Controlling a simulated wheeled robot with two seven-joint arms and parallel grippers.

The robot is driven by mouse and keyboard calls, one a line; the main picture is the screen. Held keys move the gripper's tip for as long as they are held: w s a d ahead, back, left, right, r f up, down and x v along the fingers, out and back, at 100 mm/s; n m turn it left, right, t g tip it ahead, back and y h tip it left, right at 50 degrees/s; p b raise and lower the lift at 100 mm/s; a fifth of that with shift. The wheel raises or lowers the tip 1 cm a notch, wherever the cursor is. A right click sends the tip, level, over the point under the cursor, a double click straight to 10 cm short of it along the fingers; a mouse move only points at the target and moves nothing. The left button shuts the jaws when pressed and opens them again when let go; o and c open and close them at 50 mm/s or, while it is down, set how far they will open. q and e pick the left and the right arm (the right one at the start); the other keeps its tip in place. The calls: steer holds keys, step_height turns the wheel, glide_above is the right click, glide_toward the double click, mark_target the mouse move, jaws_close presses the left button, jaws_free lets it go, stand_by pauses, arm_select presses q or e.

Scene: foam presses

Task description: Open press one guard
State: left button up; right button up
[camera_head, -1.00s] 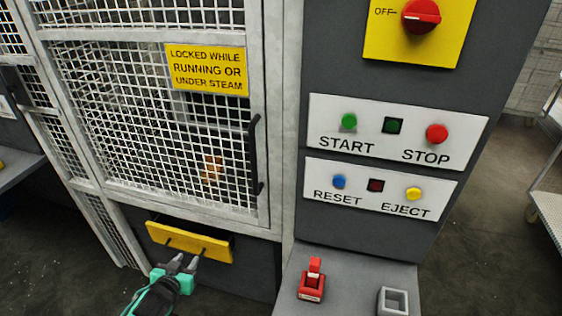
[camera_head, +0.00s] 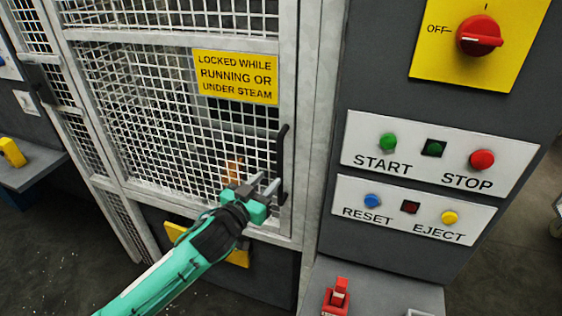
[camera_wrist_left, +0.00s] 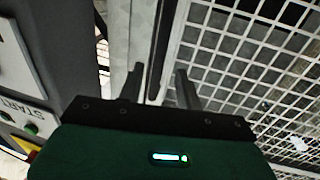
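The press guard (camera_head: 140,112) is a pale frame with white wire mesh, and it looks closed in the head view. Its black vertical bar handle (camera_head: 283,150) is on the guard's right edge. My left gripper (camera_head: 265,184) is open and empty in front of the handle's lower part, its fingers pointing up and right towards it. In the left wrist view, the two fingers (camera_wrist_left: 160,88) stand apart and a dark upright bar, apparently the handle (camera_wrist_left: 164,45), runs between their lines ahead. I cannot tell whether they touch it. My right gripper is out of view.
A yellow sign (camera_head: 236,77) on the guard reads "locked while running or under steam". Right of it is a grey control column (camera_head: 340,215) with buttons and a red rotary switch (camera_head: 480,36). A yellow drawer front (camera_head: 238,258) is below, partly behind my left arm.

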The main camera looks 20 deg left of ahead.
mark_target(278, 169)
arm_select(q)
steer(key=p+x, duration=0.1)
steer(key=x, duration=0.5)
steer(key=shift+s+r+p, duration=0.1)
steer(key=shift+r+p, duration=0.05)
steer(key=shift+p, duration=0.25)
steer(key=shift+x, duration=0.8)
steer(key=c, duration=0.7)
jaws_close()
